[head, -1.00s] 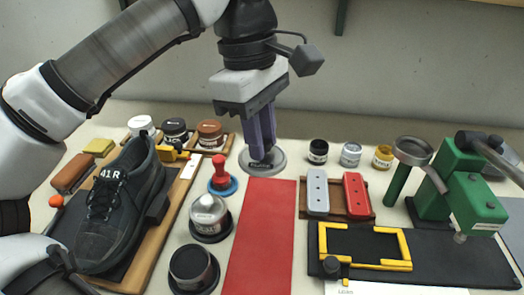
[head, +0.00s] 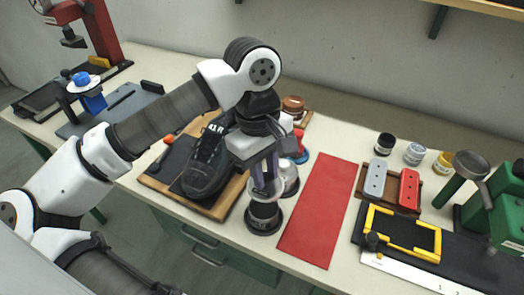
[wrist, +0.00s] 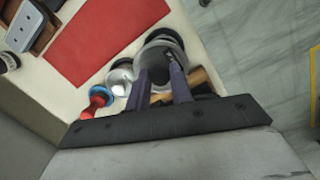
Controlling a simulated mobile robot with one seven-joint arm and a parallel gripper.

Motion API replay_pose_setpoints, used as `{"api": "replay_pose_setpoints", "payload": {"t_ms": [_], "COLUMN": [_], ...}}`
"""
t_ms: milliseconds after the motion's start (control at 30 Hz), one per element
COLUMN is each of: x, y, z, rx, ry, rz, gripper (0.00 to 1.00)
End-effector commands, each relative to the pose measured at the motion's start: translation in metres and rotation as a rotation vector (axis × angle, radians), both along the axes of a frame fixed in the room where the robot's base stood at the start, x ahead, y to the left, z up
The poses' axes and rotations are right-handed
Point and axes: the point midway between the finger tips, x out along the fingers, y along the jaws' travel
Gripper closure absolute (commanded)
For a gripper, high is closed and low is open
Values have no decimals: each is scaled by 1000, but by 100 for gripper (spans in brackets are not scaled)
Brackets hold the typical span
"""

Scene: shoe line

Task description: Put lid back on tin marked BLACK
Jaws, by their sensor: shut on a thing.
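My gripper (head: 265,184) is shut on a round grey lid (head: 254,190) and holds it level above a dark open tin. The tin (head: 263,214) stands upright on a black round base in front of the silver-topped tin (head: 291,174). Its label is too small to read here. In the wrist view the grey lid (wrist: 158,62) lies between and beyond my fingers (wrist: 160,84) and covers most of the tin. I cannot tell whether the lid touches the rim.
A black shoe (head: 207,165) on a wooden board stands close on the left. A red mat (head: 320,210) lies clear on the right. The red-handled stamp (head: 299,145) is behind. The table's front edge is near the tin. Small jars (head: 414,153) stand at the back right.

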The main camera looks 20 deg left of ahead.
Motion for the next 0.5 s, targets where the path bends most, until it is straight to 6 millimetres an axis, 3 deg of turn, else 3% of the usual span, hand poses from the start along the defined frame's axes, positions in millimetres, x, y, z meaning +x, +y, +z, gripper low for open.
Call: {"api": "replay_pose_setpoints", "payload": {"t_ms": [500], "x": [-1], "y": [-2], "z": [-23], "rx": [-4], "ry": [-1], "rz": [-15], "gripper": [100]}}
